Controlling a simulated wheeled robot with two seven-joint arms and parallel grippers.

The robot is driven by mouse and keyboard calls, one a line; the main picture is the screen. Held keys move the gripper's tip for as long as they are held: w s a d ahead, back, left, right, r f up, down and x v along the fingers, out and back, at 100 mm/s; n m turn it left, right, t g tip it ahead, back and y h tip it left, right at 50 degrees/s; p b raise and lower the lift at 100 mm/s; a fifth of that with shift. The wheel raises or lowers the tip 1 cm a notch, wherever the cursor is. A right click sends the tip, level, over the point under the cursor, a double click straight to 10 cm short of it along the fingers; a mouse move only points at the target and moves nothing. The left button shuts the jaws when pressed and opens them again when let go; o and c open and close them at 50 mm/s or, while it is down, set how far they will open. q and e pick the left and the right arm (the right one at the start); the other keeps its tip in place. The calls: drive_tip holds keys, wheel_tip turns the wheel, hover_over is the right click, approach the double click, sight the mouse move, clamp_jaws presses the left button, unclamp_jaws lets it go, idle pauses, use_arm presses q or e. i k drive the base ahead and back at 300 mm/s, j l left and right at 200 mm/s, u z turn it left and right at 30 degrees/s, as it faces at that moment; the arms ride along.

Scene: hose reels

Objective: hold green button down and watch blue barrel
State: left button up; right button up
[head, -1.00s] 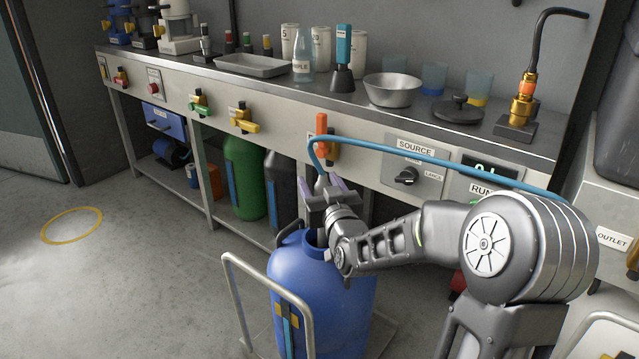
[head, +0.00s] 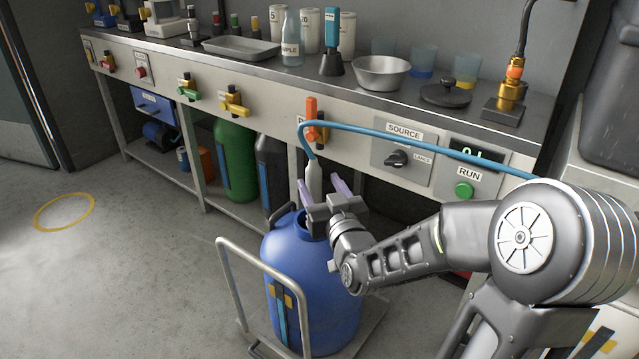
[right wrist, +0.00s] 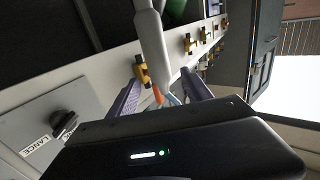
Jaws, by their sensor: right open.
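The green button (head: 464,190) sits under the RUN label on the bench's front panel, with nothing touching it. The blue barrel (head: 312,285) stands upright on a cart in front of the bench. A pale nozzle (head: 314,178) on the blue hose (head: 400,146) points down at the barrel's mouth; whether its tip is inside is hidden by my gripper. My right gripper (head: 322,190) is open at the barrel's mouth, its purple fingers close around or beside the nozzle. The right wrist view also shows the nozzle (right wrist: 152,38) near the open fingers. My left gripper is out of view.
A SOURCE knob (head: 397,159) and a small display (head: 476,152) are near the button. An orange-handled valve (head: 311,118) is behind the hose. The cart's handle (head: 262,262) rises at the barrel's left. Floor at left is clear.

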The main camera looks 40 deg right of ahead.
sight(465, 190)
drive_tip(key=k, duration=1)
